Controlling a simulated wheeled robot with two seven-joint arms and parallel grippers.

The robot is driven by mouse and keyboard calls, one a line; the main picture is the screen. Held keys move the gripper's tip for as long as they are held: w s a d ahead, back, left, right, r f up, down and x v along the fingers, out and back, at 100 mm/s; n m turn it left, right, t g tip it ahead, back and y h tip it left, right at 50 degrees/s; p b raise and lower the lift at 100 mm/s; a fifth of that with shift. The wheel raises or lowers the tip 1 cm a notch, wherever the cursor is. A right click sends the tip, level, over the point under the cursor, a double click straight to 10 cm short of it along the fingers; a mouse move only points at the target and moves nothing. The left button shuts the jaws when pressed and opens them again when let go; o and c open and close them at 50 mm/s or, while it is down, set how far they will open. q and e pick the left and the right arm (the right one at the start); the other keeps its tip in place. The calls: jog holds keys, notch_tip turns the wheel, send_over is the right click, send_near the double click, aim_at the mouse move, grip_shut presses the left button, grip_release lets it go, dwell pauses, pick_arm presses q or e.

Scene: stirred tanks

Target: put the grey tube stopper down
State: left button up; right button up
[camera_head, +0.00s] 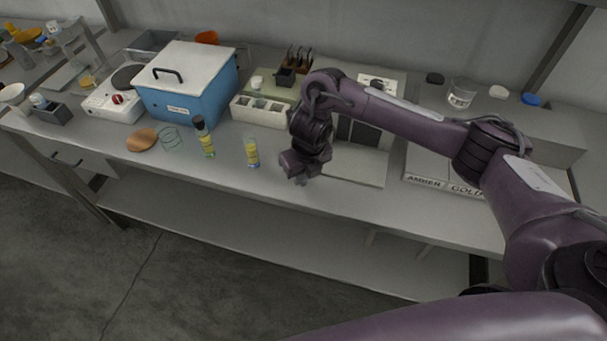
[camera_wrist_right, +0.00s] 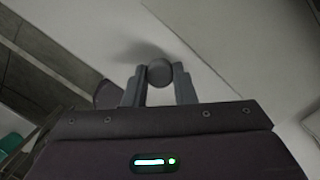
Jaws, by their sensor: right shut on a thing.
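The grey tube stopper (camera_wrist_right: 159,72) shows as a round grey end between the two fingers of my right gripper in the right wrist view. The fingers are shut on it from both sides. In the head view my right gripper (camera_head: 300,179) points down over the front part of the grey bench (camera_head: 223,178). The stopper cannot be made out there. A dark shadow lies on the pale surface beside the stopper in the wrist view; I cannot tell whether the stopper touches that surface. My left gripper is not in view.
A yellow-labelled tube (camera_head: 252,153) stands just left of my right gripper, and a dark-capped tube (camera_head: 204,138) further left. A white compartment box (camera_head: 259,117) and a blue tank (camera_head: 187,92) stand behind. Bare bench lies along the front edge.

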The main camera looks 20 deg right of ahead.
jog(key=shift+r, duration=0.1)
jog(key=o, duration=0.5)
jog(key=shift+f, duration=0.2)
jog(key=o, duration=0.5)
jog(key=shift+c, duration=0.2)
jog(key=shift+r, duration=0.25)
notch_tip(320, 180, up, 12)
jog(key=s+p, duration=0.1)
jog(key=p, duration=0.2)
jog(key=shift+s+d+p, duration=0.2)
jog(key=shift+s+p, duration=0.15)
jog(key=shift+p, duration=0.05)
